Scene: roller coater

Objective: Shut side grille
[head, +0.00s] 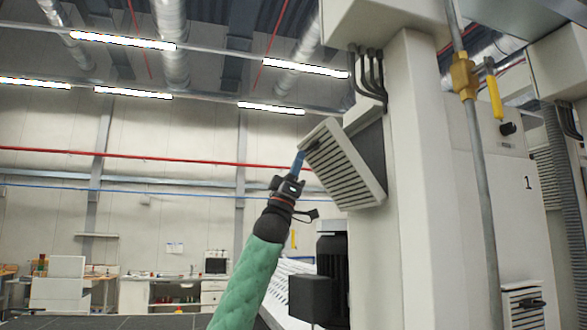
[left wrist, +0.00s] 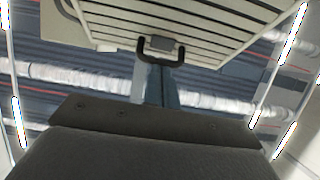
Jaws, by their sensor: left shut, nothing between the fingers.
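The side grille (head: 345,168) is a cream slatted panel that stands open at a tilt from the side of the machine, with a dark opening (head: 368,146) behind it. My left gripper (head: 299,161) is shut and empty, its blue-grey fingers pointing up at the grille's upper left edge. In the left wrist view, the grille (left wrist: 190,18) fills the top, and its dark U-shaped handle (left wrist: 161,60) is at the tip of my left gripper (left wrist: 155,75). I cannot tell whether they touch. My right gripper is not in view.
The machine's pale column (head: 418,190) stands right of the grille. A dark motor (head: 332,265) is below it. A metal pipe with a yellow-handled valve (head: 464,77) runs at the right. The space left of the grille is clear. Benches stand far back.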

